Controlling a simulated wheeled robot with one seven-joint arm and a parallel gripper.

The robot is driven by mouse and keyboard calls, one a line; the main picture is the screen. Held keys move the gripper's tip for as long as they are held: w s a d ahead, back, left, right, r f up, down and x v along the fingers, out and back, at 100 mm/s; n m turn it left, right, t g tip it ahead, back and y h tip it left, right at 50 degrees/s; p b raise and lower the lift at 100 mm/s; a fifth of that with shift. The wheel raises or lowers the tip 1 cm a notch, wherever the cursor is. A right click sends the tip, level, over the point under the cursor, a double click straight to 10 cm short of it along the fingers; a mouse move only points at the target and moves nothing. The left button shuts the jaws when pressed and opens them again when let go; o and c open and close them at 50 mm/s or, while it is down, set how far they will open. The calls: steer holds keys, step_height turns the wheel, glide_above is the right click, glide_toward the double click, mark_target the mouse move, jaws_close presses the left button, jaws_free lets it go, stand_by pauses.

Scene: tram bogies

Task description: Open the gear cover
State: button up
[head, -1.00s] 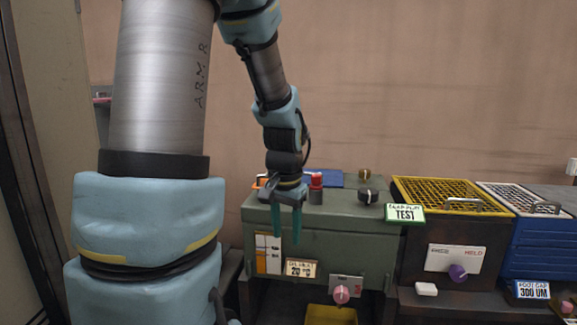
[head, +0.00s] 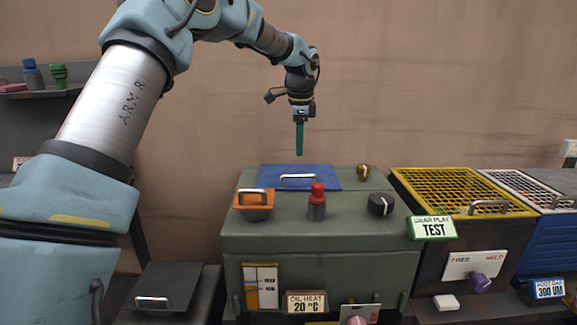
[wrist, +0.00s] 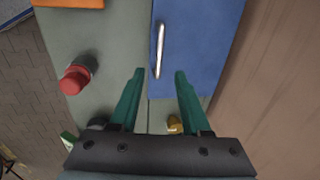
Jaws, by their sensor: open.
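A flat blue cover (head: 325,172) with a metal bar handle (head: 297,181) lies shut on top of the green box (head: 318,250), toward its back. No readable label names it as the gear cover. My gripper (head: 299,154) hangs pointing down above the cover, apart from it, with its fingers seen edge-on. In the wrist view, my gripper (wrist: 159,72) is open and empty, its teal fingers spread on either side of the handle's near end (wrist: 157,68). The blue cover (wrist: 200,35) fills the view's upper middle.
A yellow mesh lid (head: 440,190) is at right. The wall (wrist: 265,70) is close behind the box.

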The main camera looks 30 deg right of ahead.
mark_target(299, 176)
steer(key=f, duration=0.3)
steer(key=w+f+p, duration=0.1)
steer(key=f, duration=0.4)
steer(key=shift+w+d+f+p, duration=0.25)
steer(key=shift+d+f+p, duration=0.1)
steer(key=shift+f+p, duration=0.05)
jaws_close()
stand_by(1.0)
